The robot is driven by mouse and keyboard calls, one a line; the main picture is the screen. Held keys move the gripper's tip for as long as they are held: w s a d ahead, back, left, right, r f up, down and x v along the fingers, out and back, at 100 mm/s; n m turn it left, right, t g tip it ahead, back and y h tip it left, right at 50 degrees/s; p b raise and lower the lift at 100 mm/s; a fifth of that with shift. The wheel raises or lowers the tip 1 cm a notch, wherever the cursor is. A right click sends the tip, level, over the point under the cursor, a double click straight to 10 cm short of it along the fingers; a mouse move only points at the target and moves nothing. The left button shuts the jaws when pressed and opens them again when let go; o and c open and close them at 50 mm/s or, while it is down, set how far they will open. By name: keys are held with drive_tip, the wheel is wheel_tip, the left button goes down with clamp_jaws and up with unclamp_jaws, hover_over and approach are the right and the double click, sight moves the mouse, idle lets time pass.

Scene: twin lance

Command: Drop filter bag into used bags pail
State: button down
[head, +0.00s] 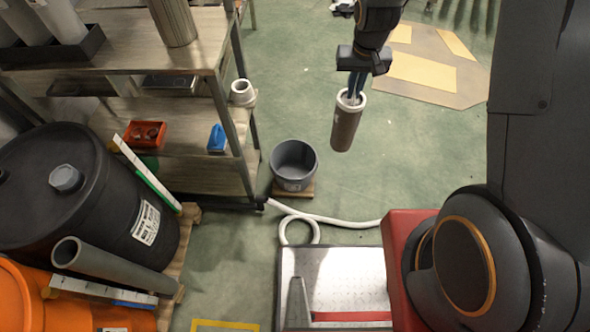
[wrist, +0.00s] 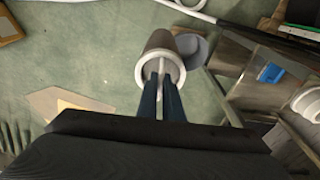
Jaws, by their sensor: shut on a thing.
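The filter bag (head: 346,128) is a brown cylinder with a white ring at its top. It hangs below my gripper (head: 355,92) in the head view, clear of the floor and slightly tilted. My gripper is shut on it at the white ring. In the wrist view the fingers (wrist: 161,97) reach to the ring of the filter bag (wrist: 158,42). The used bags pail (head: 293,164) is a grey open bucket with a label, left of and lower in the head view than the bag. In the wrist view the pail (wrist: 194,47) is partly hidden behind the bag.
A metal shelf rack (head: 190,120) stands left of the pail, with an orange tray (head: 146,134) and a blue item (head: 217,138). A black drum (head: 70,215) is at the left. A white hose (head: 345,222) lies on the floor. Green floor around the bag is clear.

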drive_tip(key=w+a+f+b, duration=0.4)
drive_tip(key=f+b, duration=0.3)
drive_tip(key=f, duration=0.6)
drive_tip(key=w+a+f+b, duration=0.4)
drive_tip(key=a+f+b, duration=0.2)
drive_tip(key=f, duration=0.8)
drive_tip(key=w+a+f+b, duration=0.4)
drive_tip(key=f+b, duration=0.5)
drive_tip(key=f, duration=0.4)
drive_tip(key=shift+w+a+f+b, duration=0.2)
drive_tip(key=shift+a+b, duration=0.2)
drive_tip(key=shift+a, duration=0.45)
drive_tip(key=c, duration=1.8)
unclamp_jaws()
drive_tip(key=shift+c, duration=0.2)
drive_tip(key=shift+r, duration=0.1)
wheel_tip(320, 180, up, 8)
drive_tip(key=s+p, duration=0.1)
